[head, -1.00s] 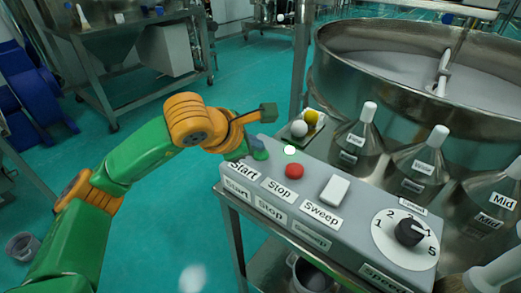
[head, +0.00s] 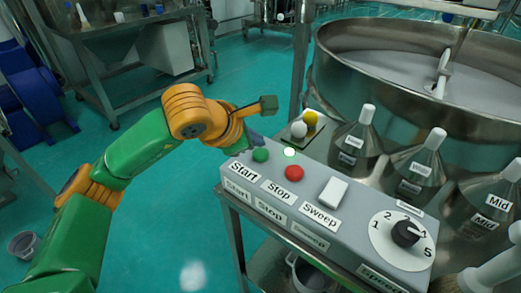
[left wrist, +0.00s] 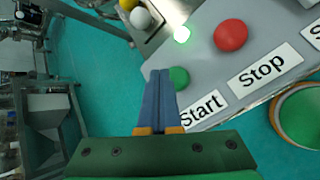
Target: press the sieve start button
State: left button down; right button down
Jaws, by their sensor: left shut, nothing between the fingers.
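The green start button (head: 260,155) sits at the left end of the grey control panel, above the "Start" label (head: 244,173). The button also shows in the left wrist view (left wrist: 179,77), just right of the fingertips. My left gripper (head: 254,139) is shut and empty, with its blue-grey fingers just behind the button in the head view. In the left wrist view the shut fingers (left wrist: 160,75) point toward the panel edge beside the button. I cannot tell whether they touch it. My right gripper is not in view.
A red stop button (head: 294,173), a white sweep switch (head: 333,192) and a black speed knob (head: 406,233) share the panel. A small lit white-green lamp (head: 290,152) is behind the buttons. The large metal sieve (head: 400,85) stands behind, with several white-capped cones in front.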

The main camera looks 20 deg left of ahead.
aim_at(256, 155)
pick_arm(q)
jog(key=shift+r+p, duration=1.75)
jog(key=shift+r, duration=0.8)
jog(key=shift+f, duration=0.1)
